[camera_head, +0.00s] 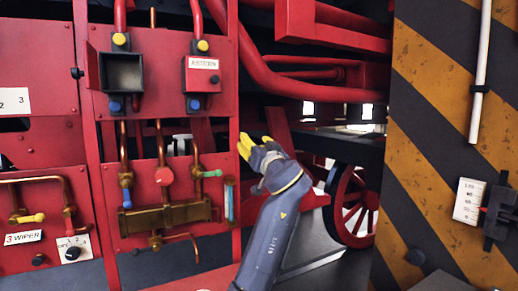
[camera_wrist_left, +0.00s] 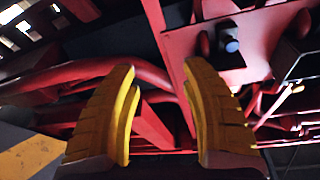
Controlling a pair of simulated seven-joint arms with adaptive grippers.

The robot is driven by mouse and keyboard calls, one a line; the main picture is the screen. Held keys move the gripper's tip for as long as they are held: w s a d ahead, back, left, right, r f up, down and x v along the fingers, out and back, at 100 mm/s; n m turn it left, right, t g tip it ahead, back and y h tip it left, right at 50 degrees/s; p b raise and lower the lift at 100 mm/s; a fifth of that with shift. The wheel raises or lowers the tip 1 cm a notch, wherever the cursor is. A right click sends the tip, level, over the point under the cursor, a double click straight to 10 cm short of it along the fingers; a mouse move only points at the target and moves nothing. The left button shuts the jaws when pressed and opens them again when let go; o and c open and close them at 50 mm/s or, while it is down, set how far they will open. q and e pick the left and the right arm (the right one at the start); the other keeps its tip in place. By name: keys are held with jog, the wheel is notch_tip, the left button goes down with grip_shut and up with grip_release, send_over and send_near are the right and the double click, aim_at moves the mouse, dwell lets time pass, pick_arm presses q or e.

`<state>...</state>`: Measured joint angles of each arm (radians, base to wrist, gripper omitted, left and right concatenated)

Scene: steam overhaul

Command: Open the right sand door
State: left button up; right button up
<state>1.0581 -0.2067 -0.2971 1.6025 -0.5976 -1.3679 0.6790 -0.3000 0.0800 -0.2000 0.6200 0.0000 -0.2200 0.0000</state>
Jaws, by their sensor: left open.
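The right sand door is most likely the shut red door (camera_head: 202,75) with a small white label, on the upper red panel in the head view. The label is too small to read surely. A box to its left (camera_head: 123,72) stands open with a dark inside. My left gripper (camera_head: 250,143) has yellow fingers and is below and right of the red door, apart from it. In the left wrist view its fingers (camera_wrist_left: 160,75) are spread, with nothing held between them. There, a blue knob (camera_wrist_left: 232,45) shows beyond the right finger. My right gripper is in neither view.
Red pipes (camera_head: 265,80) curve right of the panel. Below are copper pipes and a brass valve block (camera_head: 165,216). A red spoked wheel (camera_head: 350,205) is behind my arm. A yellow and dark striped wall (camera_head: 440,130) with a white rod (camera_head: 480,70) bounds the right side.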

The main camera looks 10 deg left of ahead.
pick_arm(q)
jog(key=shift+w+d+f+h, duration=0.15)
jog(key=shift+w+f, duration=0.1)
jog(key=shift+f, duration=0.15)
jog(key=shift+w+d+f+h, duration=0.1)
jog(key=shift+w+f+h, duration=0.1)
jog(key=shift+f, duration=0.2)
